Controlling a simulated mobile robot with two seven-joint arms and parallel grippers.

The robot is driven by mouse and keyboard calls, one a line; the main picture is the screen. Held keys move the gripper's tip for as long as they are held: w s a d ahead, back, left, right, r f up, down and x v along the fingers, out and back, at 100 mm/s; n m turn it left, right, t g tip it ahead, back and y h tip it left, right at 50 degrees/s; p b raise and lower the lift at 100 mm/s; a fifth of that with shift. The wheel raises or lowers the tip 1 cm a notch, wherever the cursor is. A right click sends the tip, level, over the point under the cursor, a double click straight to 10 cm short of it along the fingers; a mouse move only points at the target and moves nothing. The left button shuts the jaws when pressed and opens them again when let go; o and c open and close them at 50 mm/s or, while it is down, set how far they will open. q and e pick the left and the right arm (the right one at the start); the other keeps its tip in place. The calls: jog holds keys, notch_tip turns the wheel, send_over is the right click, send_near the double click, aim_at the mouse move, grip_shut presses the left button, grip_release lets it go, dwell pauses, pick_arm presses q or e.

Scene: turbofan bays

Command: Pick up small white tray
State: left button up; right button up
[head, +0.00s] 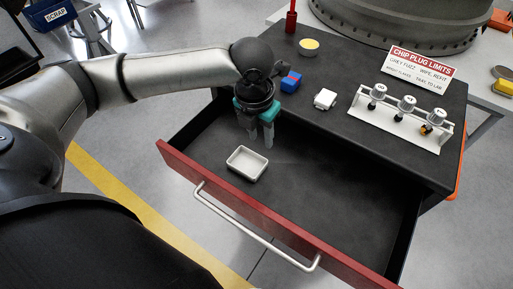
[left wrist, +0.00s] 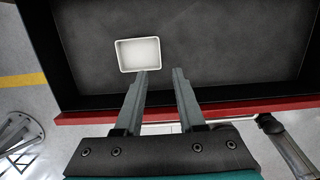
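The small white tray (head: 247,163) lies empty in the open drawer, near its red front. It also shows in the left wrist view (left wrist: 138,54), just beyond the fingertips and a little to the left of them. My left gripper (head: 260,143) points down over the drawer, behind the tray in the head view. Its two fingers stand apart with nothing between them in the left wrist view (left wrist: 163,72). The fingers appear clear of the tray. My right gripper is in neither view.
The drawer has a red front (head: 270,222) with a metal handle (head: 255,232). The drawer is otherwise empty.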

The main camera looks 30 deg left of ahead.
pick_arm(q)
notch_tip(320, 180, down, 4)
jog(key=f, duration=0.1)
jog(key=b, duration=0.2)
send_near(261, 167)
jog(key=shift+s+d+f, duration=0.3)
jog(key=shift+d+f, duration=0.15)
jog(key=shift+d, duration=0.3)
jog(key=shift+f, duration=0.4)
notch_tip(261, 167, down, 4)
jog(key=shift+s+r, duration=0.15)
jog(key=shift+f, duration=0.4)
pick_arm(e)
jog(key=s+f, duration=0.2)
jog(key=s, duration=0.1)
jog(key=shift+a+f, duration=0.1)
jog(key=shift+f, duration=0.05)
pick_arm(q)
grip_shut()
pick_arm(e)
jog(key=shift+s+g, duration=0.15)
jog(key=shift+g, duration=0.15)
